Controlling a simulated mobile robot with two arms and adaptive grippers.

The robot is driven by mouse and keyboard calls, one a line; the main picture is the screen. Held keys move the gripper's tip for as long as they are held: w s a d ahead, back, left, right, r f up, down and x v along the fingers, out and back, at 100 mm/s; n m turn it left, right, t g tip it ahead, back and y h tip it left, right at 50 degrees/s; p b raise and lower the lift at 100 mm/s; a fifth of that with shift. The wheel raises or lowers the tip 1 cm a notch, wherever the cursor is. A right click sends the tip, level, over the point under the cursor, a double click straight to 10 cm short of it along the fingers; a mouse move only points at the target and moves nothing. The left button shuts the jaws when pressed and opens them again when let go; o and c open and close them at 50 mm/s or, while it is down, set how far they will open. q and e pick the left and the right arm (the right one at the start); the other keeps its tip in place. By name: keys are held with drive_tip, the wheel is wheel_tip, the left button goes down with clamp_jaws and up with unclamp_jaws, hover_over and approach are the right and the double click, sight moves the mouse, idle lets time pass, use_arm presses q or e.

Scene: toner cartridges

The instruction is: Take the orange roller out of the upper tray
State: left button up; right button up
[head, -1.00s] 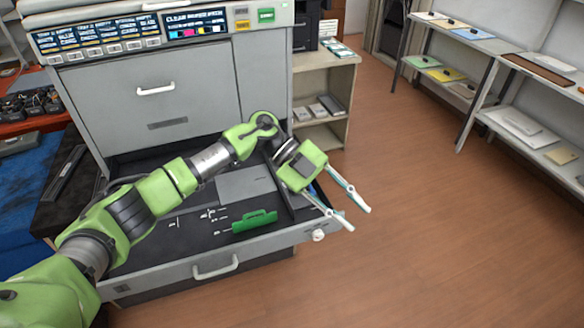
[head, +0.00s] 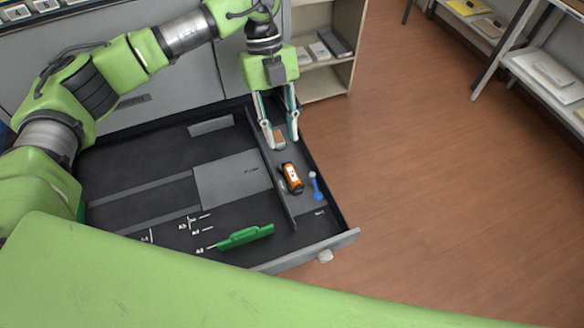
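The tray (head: 140,150) is a dark pulled-out drawer below the grey machine. In its narrow right compartment lies an orange and black piece (head: 292,178) with a white label. A smaller brownish-orange piece (head: 279,138) shows farther back, between my fingertips. I cannot tell for sure which of the two is the orange roller. My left gripper (head: 281,138) points down into this compartment with its fingers apart, behind the labelled piece. Whether the fingers touch the small piece cannot be told. My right gripper is not in view.
A blue tool (head: 315,186) lies right of the labelled piece. A thin divider (head: 272,172) separates this compartment from the wide one, which holds a grey plate (head: 232,178) and a green handle (head: 245,236). A shelf (head: 335,75) stands behind; the floor at right is clear.

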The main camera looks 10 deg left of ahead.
sight(291, 171)
use_arm(q)
drive_tip(key=x, duration=0.4)
drive_tip(key=shift+s+f, duration=0.1)
drive_tip(key=shift+s, duration=0.05)
drive_tip(key=shift+d+f+p, duration=0.15)
drive_tip(key=shift+f+p, duration=0.25)
drive_tip(key=shift+f, duration=0.05)
drive_tip(key=p+x, duration=0.1)
drive_tip(key=x, duration=0.3)
drive_tip(key=shift+s+d+f, duration=0.1)
drive_tip(key=shift+d+f, duration=0.05)
drive_tip(key=shift+d, duration=0.05)
drive_tip(key=shift+f, duration=0.2)
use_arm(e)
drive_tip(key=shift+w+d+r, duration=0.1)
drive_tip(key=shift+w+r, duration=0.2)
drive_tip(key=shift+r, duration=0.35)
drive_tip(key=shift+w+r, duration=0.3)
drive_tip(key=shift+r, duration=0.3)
use_arm(q)
clamp_jaws()
